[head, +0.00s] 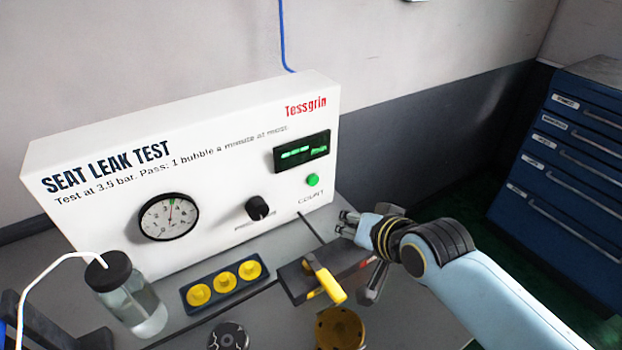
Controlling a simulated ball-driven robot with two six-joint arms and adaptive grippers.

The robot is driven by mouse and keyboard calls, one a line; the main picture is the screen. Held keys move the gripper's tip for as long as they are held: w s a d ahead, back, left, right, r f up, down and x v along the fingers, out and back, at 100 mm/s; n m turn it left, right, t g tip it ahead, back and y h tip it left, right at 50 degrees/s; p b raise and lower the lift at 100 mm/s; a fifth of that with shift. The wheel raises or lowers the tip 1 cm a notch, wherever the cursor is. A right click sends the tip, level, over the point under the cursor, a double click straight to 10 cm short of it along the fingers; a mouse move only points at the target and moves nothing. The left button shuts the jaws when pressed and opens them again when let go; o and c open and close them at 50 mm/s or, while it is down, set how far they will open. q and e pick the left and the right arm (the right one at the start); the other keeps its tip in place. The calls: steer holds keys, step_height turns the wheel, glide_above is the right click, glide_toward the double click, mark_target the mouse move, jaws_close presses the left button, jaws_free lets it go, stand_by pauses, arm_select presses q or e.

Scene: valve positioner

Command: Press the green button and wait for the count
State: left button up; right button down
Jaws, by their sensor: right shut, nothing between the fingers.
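The green button (313,180) sits on the front of the white test box (110,215), above the word COUNT. It looks lit. The display (302,152) above it shows green dashes and small green lettering. The gauge (168,217) has its needle near the top, close to 3. My right gripper (346,222) is shut and empty, below and right of the button and apart from it, its fingertips pointing left toward the box. My left gripper is not in view.
A black knob (257,208) is on the panel. A jar of clear liquid (130,298) with a white tube stands at left. A tray with yellow caps (224,282), a yellow-handled valve (326,278) and a brass disc (340,328) crowd the bench. Blue drawers (565,165) stand right.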

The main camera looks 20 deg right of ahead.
mark_target(313, 180)
steer(key=shift+w+a+f+b, duration=0.1)
steer(key=shift+w+b, duration=0.25)
steer(key=shift+w, duration=0.1)
steer(key=w+b, duration=0.1)
steer(key=w, duration=0.1)
steer(key=w+b, duration=0.1)
steer(key=w, duration=0.1)
steer(key=w+a+b, duration=0.1)
steer(key=w, duration=0.1)
steer(key=shift+w, duration=0.25)
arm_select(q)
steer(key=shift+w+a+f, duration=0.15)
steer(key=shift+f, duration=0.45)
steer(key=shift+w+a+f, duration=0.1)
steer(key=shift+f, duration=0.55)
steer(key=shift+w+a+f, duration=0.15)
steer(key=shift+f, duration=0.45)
arm_select(e)
steer(key=shift+w, duration=0.65)
steer(key=shift+w, duration=0.15)
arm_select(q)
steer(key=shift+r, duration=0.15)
arm_select(e)
steer(key=shift+w+a, duration=0.1)
steer(key=shift+w, duration=0.2)
